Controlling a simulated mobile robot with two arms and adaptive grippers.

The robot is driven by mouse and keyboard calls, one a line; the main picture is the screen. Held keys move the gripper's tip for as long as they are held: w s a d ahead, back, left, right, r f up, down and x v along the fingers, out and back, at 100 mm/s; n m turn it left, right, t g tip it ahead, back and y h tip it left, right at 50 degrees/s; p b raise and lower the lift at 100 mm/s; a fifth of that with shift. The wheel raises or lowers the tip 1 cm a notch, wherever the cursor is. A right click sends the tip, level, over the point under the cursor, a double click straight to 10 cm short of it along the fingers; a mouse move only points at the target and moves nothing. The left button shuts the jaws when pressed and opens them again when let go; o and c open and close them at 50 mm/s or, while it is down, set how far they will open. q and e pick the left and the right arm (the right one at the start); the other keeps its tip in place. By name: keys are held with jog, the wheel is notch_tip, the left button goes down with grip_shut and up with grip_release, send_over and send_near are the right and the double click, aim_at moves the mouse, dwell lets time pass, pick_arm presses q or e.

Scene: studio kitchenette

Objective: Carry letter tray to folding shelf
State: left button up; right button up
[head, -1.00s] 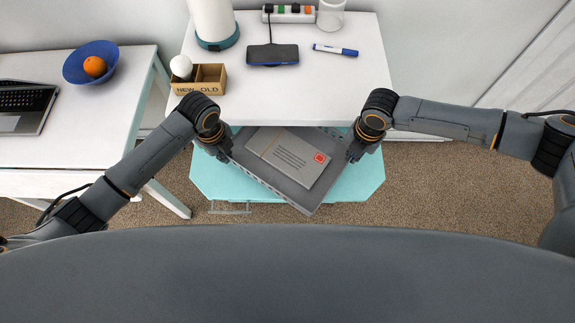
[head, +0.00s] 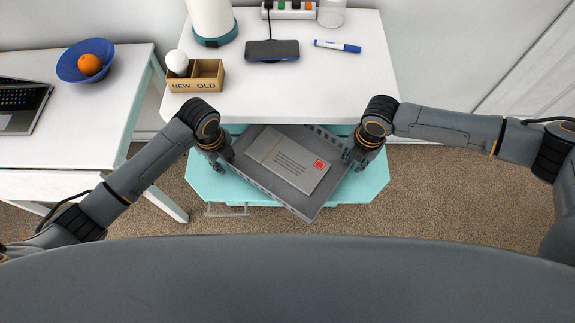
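The grey letter tray (head: 302,213) hangs between my two grippers, turned at an angle, with a grey envelope-like item (head: 288,162) with a red mark lying in it. My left gripper (head: 222,162) is at the tray's left corner and my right gripper (head: 352,158) is at its right corner. Both appear closed on the tray's walls, though the fingertips are small and partly hidden. A turquoise surface (head: 215,184), which may be the folding shelf, lies below the tray, partly covered by it. I cannot tell the gap between them.
A white tabletop (head: 320,90) is just beyond the tray. It bears a wooden box (head: 197,86), a dark phone-like pad (head: 272,50), a blue marker (head: 338,46) and a power strip (head: 291,10). A white desk (head: 70,135) with a laptop and a blue bowl (head: 85,60) stands left.

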jog(key=shift+r, duration=0.1)
pick_arm(q)
notch_tip(320, 180, up, 12)
jog(key=shift+s+a, duration=0.15)
jog(key=shift+s, duration=0.1)
pick_arm(e)
notch_tip(320, 180, up, 12)
jog(key=shift+s+d, duration=0.15)
jog(key=shift+d, duration=0.1)
dwell(0.7)
